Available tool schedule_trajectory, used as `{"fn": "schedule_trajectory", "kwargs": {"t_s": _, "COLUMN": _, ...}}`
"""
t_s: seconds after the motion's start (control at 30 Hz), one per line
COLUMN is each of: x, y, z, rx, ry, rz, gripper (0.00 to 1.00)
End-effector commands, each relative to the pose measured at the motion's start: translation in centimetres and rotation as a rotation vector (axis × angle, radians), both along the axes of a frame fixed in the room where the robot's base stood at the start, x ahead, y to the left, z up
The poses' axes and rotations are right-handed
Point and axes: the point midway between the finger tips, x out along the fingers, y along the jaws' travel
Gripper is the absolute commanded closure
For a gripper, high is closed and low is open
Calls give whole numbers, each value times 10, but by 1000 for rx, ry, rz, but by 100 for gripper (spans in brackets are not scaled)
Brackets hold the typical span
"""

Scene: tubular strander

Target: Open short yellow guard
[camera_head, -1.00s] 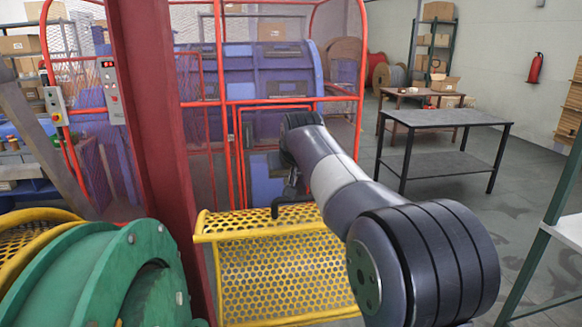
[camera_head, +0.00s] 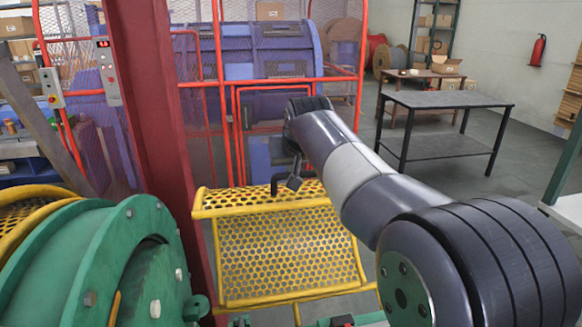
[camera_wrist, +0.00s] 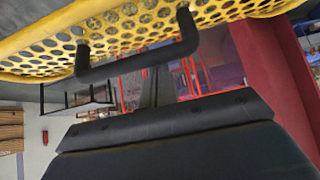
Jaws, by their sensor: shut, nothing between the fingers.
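The short yellow guard (camera_head: 285,250) is a perforated panel with a tubular frame, low in the middle of the head view. Its black handle (camera_head: 276,186) stands at the upper edge. In the wrist view the perforated guard (camera_wrist: 45,45) crosses the top, and the black U-shaped handle (camera_wrist: 135,62) hangs from it. My gripper (camera_head: 294,183) is at the handle, partly hidden by my arm. In the wrist view its narrow shut fingers (camera_wrist: 158,88) reach up to the handle bar and overlap it. I cannot tell whether they touch it. Nothing is between the fingers.
A dark red post (camera_head: 158,150) and a green reel (camera_head: 100,265) stand left of the guard. A red-framed mesh cage (camera_head: 222,70) around a blue machine is behind.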

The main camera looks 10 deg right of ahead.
Motion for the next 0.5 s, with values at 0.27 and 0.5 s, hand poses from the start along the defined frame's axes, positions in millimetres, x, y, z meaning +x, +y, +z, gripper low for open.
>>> {"fn": "schedule_trajectory", "kwargs": {"t_s": 0.27, "x": -39, "y": 0, "z": -13, "rx": -1, "ry": -68, "rz": 1, "gripper": 100}}
{"fn": "schedule_trajectory", "kwargs": {"t_s": 0.5, "x": -60, "y": 0, "z": -15, "rx": -1, "ry": -108, "rz": 1, "gripper": 100}}
